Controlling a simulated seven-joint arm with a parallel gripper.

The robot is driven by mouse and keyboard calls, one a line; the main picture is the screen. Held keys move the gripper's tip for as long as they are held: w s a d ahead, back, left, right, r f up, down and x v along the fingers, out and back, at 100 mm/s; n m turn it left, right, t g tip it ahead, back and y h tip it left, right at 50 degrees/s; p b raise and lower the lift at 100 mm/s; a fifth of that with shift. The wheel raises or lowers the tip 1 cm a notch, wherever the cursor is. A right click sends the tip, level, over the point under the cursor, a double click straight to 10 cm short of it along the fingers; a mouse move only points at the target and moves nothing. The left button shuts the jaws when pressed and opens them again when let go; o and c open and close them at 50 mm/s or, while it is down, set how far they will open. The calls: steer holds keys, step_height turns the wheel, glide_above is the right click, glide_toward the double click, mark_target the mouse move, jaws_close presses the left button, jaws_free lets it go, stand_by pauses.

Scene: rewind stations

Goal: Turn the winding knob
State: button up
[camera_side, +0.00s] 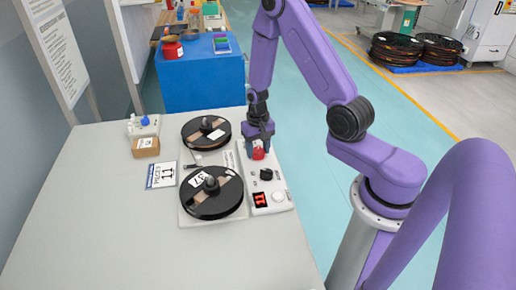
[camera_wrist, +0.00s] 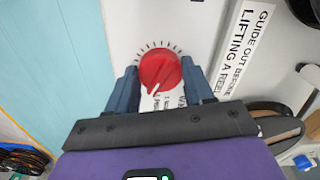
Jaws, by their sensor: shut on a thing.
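The winding knob (camera_wrist: 160,72) is red and round, with a white pointer line aimed down and slightly left in the wrist view and tick marks around its upper side. It also shows in the side view (camera_side: 258,154) at the far end of the white control panel (camera_side: 280,196). My gripper (camera_wrist: 161,84) has one finger on each side of the knob and is shut on it. In the side view my gripper (camera_side: 258,142) comes down on the knob from above.
Two black reels (camera_side: 206,131) (camera_side: 211,193) stand left of the panel. A card marked 11 (camera_side: 162,175) and a small box (camera_side: 146,147) lie farther left.

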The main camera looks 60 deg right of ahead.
mark_target(257, 150)
steer(key=shift+m, duration=0.5)
steer(key=o, duration=1)
steer(key=shift+o, duration=0.2)
steer(key=shift+r, duration=0.1)
step_height(257, 150, up, 17)
steer(key=shift+a+r, duration=0.1)
stand_by(0.5)
